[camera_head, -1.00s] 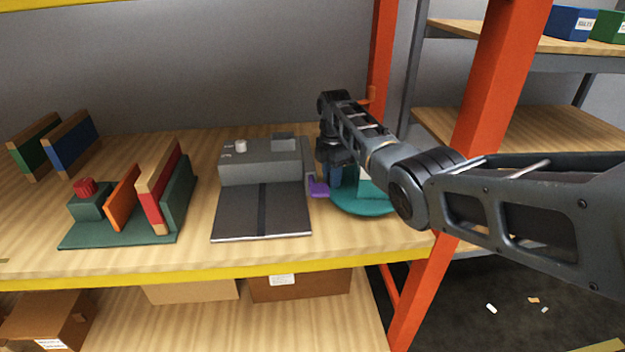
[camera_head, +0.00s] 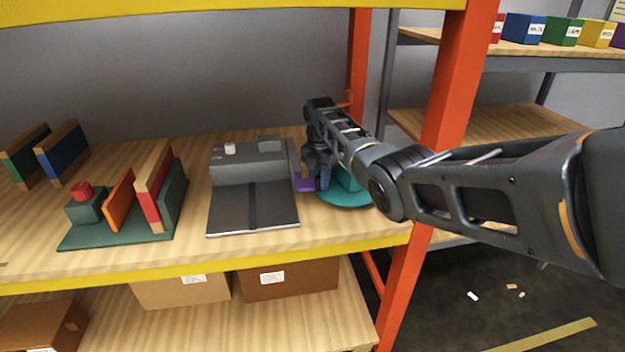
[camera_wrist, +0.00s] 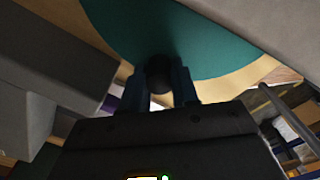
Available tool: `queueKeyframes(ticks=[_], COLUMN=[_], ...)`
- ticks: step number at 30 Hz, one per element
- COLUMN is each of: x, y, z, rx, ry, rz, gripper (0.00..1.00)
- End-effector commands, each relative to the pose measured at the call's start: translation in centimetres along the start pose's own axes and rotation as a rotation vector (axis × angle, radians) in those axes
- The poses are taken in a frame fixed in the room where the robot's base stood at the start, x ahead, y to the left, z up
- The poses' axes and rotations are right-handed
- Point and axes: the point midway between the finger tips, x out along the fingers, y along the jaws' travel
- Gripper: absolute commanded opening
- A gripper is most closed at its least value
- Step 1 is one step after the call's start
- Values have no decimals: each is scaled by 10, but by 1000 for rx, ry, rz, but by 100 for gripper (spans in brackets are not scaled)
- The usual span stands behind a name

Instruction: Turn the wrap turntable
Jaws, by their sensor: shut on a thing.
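The wrap turntable is a round teal disc (camera_head: 340,200) at the right end of the wooden shelf, partly hidden behind my arm. A teal block (camera_head: 347,181) stands on it. In the wrist view the disc (camera_wrist: 205,45) fills the upper middle. My gripper (camera_wrist: 165,78) is at the disc's edge, its blue fingers shut on a dark round knob (camera_wrist: 158,70). In the head view my gripper (camera_head: 322,178) points down at the disc's left side, and the knob is hidden there.
A grey machine (camera_head: 253,185) with a dark flat bed stands just left of the turntable, with a small purple piece (camera_head: 305,184) between them. A green stand (camera_head: 120,238) with red and orange panels is farther left. An orange upright (camera_head: 447,110) is close to my arm.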

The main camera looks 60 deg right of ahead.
Motion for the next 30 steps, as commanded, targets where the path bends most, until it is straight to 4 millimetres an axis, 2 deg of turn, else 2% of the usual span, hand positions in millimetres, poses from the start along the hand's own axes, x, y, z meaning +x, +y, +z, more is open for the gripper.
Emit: queueKeyframes(ticks=[18,19,27,30], x=[0,0,0,0], y=[-4,-4,-4,-4], z=[3,3,3,3], rx=[-18,-18,-18,-18], ry=[0,0,0,0], rz=[0,0,0,0], gripper=[0,30,55,55])
